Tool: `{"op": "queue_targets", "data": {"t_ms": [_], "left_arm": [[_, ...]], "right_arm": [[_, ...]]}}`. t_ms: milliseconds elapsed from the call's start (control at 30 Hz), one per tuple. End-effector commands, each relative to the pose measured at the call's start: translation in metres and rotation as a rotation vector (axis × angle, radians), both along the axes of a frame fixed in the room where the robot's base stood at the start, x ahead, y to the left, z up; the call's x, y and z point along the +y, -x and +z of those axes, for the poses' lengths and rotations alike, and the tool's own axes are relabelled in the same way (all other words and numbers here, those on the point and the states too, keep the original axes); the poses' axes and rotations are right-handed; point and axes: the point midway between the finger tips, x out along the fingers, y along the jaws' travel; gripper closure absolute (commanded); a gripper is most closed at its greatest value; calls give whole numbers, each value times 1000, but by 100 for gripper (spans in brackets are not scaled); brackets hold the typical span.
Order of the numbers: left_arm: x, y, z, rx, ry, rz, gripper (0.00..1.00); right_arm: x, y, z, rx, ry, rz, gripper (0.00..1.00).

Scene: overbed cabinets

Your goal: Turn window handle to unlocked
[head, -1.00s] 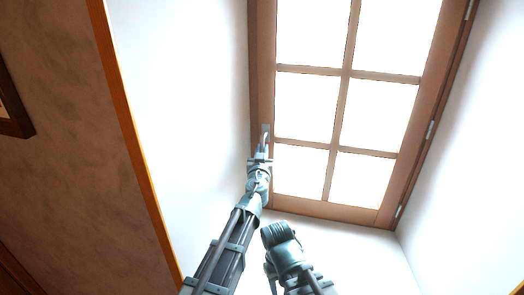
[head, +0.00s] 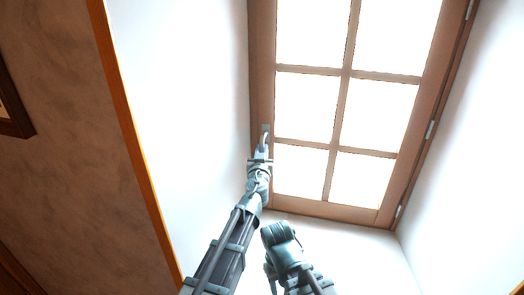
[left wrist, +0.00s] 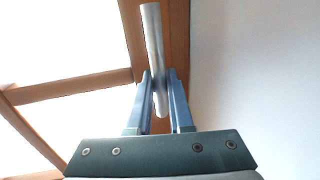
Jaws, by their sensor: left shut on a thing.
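The window (head: 338,75) has a brown wooden frame with several bright panes. Its slim grey handle (head: 265,129) is on the left side of the frame, and its lower part is mostly hidden by my gripper in the head view. My left gripper (head: 262,146) is at the handle. In the left wrist view, the handle (left wrist: 152,45) is a smooth grey bar passing lengthwise between the two blue fingers of my left gripper (left wrist: 161,85), which is shut on it near its free end. My right arm shows low in the head view, but its fingers do not.
The window sits in a deep recess with a white wall on the left (head: 190,90) and another on the right (head: 480,150). Hinges (head: 430,129) run along the window's right edge. A brown wall with a dark picture frame (head: 12,112) is at far left.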

Motion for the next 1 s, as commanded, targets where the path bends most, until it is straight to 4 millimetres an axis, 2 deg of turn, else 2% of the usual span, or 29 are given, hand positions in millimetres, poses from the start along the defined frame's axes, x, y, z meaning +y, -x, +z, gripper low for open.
{"op": "queue_targets", "data": {"t_ms": [367,1000], "left_arm": [[-5,1,3,33,121,-1,100],[-26,7,13,186,693,-1,100]], "right_arm": [[0,0,8,0,0,0,50],[0,0,42,0,-1,-5,50]]}}
